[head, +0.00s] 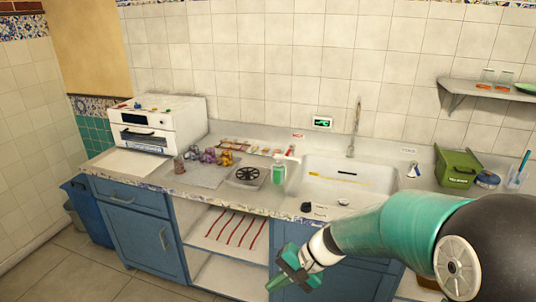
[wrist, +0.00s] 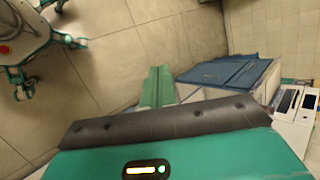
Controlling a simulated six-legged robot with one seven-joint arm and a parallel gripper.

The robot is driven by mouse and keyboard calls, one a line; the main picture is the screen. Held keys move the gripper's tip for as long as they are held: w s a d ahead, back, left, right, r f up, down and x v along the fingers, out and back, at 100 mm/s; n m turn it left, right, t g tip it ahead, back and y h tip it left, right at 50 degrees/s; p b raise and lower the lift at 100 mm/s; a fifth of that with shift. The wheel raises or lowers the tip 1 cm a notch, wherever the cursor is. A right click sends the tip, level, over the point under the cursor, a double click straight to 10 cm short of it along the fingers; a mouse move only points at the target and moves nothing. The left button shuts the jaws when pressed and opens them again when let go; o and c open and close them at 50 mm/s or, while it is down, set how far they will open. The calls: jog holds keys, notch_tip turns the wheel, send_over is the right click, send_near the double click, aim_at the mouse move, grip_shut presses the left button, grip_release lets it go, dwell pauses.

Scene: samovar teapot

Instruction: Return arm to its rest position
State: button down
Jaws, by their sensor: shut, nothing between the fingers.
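My gripper (head: 284,278) is in front of the blue lower cabinets, below the counter edge, at the end of my teal and black arm. The arm reaches in from the right side of the head view. The green fingers (wrist: 158,88) are together and empty in the wrist view, with bare floor tiles behind them. The gripper appears apart from the cabinets.
The counter (head: 130,163) carries a white oven (head: 170,122), several small coloured figures (head: 208,155), a green soap bottle (head: 279,170) and a green bin (head: 457,167). A sink (head: 335,175) is set into it. An open shelf bay (head: 225,235) is left of my gripper.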

jog(key=s+d+r+n+t+h, duration=0.4)
jog(key=s+d+r+t+h, duration=0.2)
jog(key=s+d+r, duration=0.7)
notch_tip(320, 180, up, 2)
jog(key=s+h, duration=0.1)
jog(key=h, duration=0.1)
jog(key=shift+s+d+h, duration=0.3)
jog(key=shift+s+d, duration=0.05)
jog(key=shift+s, duration=0.05)
